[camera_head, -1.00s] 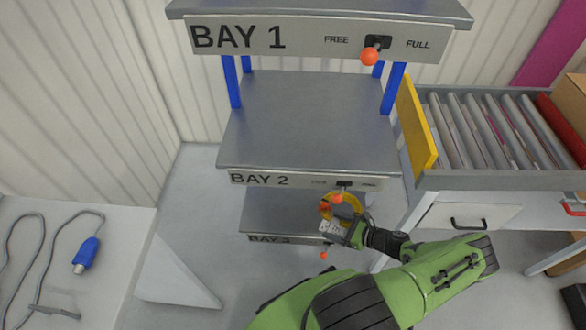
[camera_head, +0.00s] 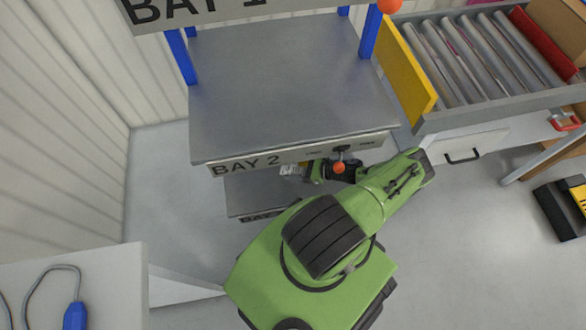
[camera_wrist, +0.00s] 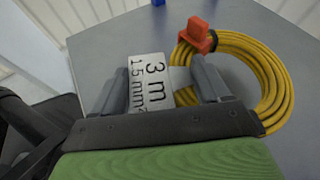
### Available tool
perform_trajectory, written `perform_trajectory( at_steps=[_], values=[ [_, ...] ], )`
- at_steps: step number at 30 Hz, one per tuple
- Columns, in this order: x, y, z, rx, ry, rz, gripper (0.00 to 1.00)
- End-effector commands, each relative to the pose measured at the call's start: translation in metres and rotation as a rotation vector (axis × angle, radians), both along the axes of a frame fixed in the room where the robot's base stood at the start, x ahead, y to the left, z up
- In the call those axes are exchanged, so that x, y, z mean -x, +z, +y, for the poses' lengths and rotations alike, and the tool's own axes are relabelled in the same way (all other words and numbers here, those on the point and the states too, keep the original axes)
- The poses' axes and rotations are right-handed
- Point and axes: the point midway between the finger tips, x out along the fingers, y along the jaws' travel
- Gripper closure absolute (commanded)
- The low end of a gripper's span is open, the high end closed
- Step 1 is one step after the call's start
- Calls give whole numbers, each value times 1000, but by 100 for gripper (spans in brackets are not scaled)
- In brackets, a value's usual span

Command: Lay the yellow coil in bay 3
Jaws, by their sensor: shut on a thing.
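The yellow coil (camera_wrist: 262,66) shows in the wrist view, with an orange clip (camera_wrist: 196,34) on its far side and a white tag (camera_wrist: 149,88) reading "3 m 1.5 mm²". My gripper (camera_wrist: 176,84) is shut on the coil's tag side, the tag between its fingers. The coil is over a grey metal shelf; I cannot tell whether it touches it. In the head view my gripper (camera_head: 306,172) reaches under the BAY 2 shelf (camera_head: 280,100), and most of the coil is hidden. The bay 3 shelf (camera_head: 248,194) shows partly below, its label mostly covered by my arm.
A roller conveyor (camera_head: 480,60) with a yellow end plate (camera_head: 404,68) stands to the right. A white table (camera_head: 110,270) with a blue-ended cable is at lower left.

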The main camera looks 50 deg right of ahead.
Motion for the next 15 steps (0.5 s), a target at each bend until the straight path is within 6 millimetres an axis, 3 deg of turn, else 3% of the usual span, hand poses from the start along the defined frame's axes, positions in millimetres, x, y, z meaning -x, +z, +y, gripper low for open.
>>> perform_trajectory(
  at_steps=[5, 10, 11, 15],
  values=[
    [-1, -33, 0, 0, 0, -2, 100],
    [0, -33, 1, -3, 1, 3, 100],
    [1, -34, 1, -5, 1, 6, 23],
    [1, -33, 1, -4, 1, 6, 1]
  ],
)
